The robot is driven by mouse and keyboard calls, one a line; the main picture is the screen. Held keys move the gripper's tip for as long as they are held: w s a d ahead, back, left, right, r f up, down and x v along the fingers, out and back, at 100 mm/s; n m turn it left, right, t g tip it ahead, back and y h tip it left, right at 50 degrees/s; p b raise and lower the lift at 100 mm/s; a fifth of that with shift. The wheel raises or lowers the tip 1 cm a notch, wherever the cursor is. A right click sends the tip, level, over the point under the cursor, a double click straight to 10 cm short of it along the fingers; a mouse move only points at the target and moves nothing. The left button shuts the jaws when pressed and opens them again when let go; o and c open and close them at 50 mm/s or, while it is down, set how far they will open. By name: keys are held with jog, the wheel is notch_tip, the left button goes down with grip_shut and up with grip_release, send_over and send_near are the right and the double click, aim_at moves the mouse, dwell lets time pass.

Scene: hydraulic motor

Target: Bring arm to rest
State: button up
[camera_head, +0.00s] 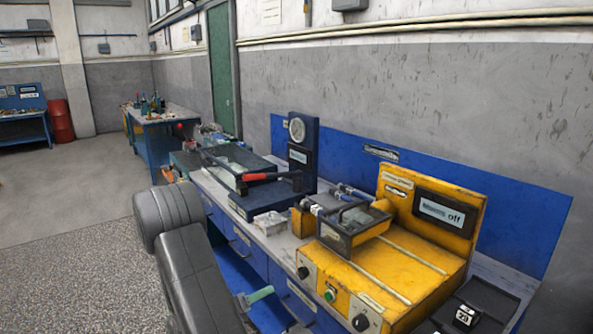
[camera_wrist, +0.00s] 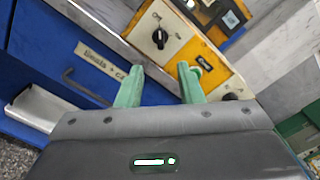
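My gripper (camera_wrist: 161,73) shows in the wrist view with its two green fingers apart and nothing between them. In the head view my dark arm comes up from the lower left, and a green finger of my gripper (camera_head: 260,295) shows in front of the blue drawers below the bench top. The yellow hydraulic unit (camera_head: 410,265) stands on the bench right of the arm, with a display reading "off". In the wrist view its yellow front with a black knob (camera_wrist: 160,38) lies beyond the fingertips.
A blue bench front (camera_head: 243,240) with drawers runs close beside my arm. A dark blue unit with a round gauge (camera_head: 297,129) and a red-handled lever (camera_head: 272,177) stand farther back. Open floor (camera_head: 80,240) lies to the left. A red barrel (camera_head: 60,121) stands far off.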

aim_at(299, 275)
jog(key=p+x, duration=0.1)
jog(key=x, duration=1.1)
jog(key=shift+w+d, duration=0.1)
jog(key=shift+d, duration=0.1)
jog(key=m+b, duration=0.4)
jog(key=m, duration=0.2)
jog(key=m+b, duration=0.5)
jog(key=m, duration=0.2)
jog(key=shift+a+f, duration=0.15)
jog(key=shift+a, duration=0.05)
jog(key=shift+m+b, duration=0.6)
jog(key=shift+m, duration=0.8)
